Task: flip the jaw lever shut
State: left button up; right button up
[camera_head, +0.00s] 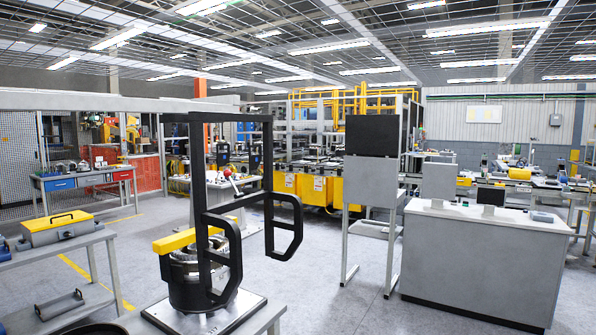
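A black ring-shaped fixture (190,287) with a silvery metal part (186,256) in it stands on a metal plate in the front middle. A yellow bar (187,238) slants across its top. A tall black frame with two looped handles (284,230) stands over and in front of it and hides part of it. I cannot tell which part is the jaw lever or whether it is open or shut. A small red knob (228,172) shows on equipment behind. Neither of my grippers is in view.
A grey bench (80,295) at the left holds a yellow-topped grey case (62,232). A grey counter (478,260) stands at the right, beside a metal stand with a dark panel (371,136).

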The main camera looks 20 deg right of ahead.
aim_at(227, 173)
jog(key=z, duration=0.35)
jog(key=i+j+u, duration=0.5)
jog(key=i+j, duration=0.15)
jog(key=i, duration=0.15)
jog(key=i+j+u, duration=0.25)
jog(key=i, duration=0.15)
